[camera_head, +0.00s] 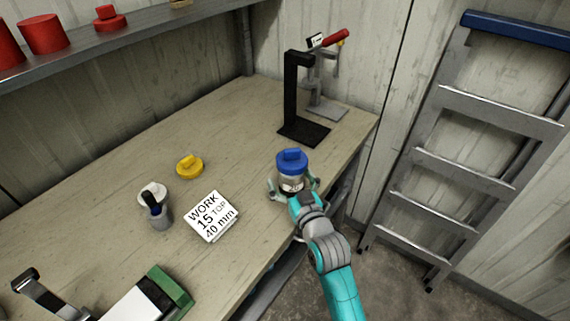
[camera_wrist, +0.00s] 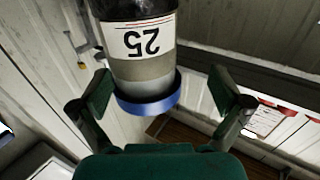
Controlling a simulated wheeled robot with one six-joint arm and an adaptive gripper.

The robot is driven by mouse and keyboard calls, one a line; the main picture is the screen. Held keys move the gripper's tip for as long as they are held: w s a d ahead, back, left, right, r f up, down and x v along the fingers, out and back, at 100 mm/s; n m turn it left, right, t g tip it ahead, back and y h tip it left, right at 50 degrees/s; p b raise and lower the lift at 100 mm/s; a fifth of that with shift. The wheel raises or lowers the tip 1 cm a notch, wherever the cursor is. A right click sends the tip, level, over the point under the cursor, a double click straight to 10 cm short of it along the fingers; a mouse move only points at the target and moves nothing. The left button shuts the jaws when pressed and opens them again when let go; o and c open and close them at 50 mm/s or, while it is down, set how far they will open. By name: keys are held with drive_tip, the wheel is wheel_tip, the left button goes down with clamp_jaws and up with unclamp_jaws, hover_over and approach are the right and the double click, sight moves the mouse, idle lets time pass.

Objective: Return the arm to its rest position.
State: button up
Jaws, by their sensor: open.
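A clear core liner with a blue cap (camera_head: 291,160) stands upright near the front right edge of the workbench. In the wrist view the liner (camera_wrist: 143,45) appears upside down, with a label reading 25 and a blue end (camera_wrist: 148,105). My gripper (camera_head: 293,188) is at the liner's lower part, with a finger on each side. In the wrist view my gripper (camera_wrist: 161,100) is open, its green finger pads spread wider than the liner and apart from it. My teal arm reaches in from the lower right of the head view.
On the workbench (camera_head: 120,165) are a black stand (camera_head: 297,95), a press with a red handle (camera_head: 325,90), a yellow cap (camera_head: 189,166), a grey cup (camera_head: 158,213), a white WORK card (camera_head: 211,215) and a green-ended device (camera_head: 150,298). A ladder (camera_head: 480,125) leans right. A shelf holds red caps.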

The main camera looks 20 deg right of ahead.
drive_tip(key=shift+s+r, duration=0.35)
drive_tip(key=shift+s, duration=0.25)
drive_tip(key=shift+s+r, duration=0.3)
drive_tip(key=shift+s, duration=0.3)
drive_tip(key=s+f+g, duration=0.1)
drive_tip(key=s+f, duration=0.5)
drive_tip(key=s, duration=0.5)
drive_tip(key=s+f, duration=0.5)
drive_tip(key=s, duration=0.7)
drive_tip(key=s+r+g, duration=0.2)
drive_tip(key=s, duration=2)
drive_tip(key=shift+r+h, duration=0.3)
drive_tip(key=shift+r, duration=0.1)
drive_tip(key=shift+s+a, duration=0.1)
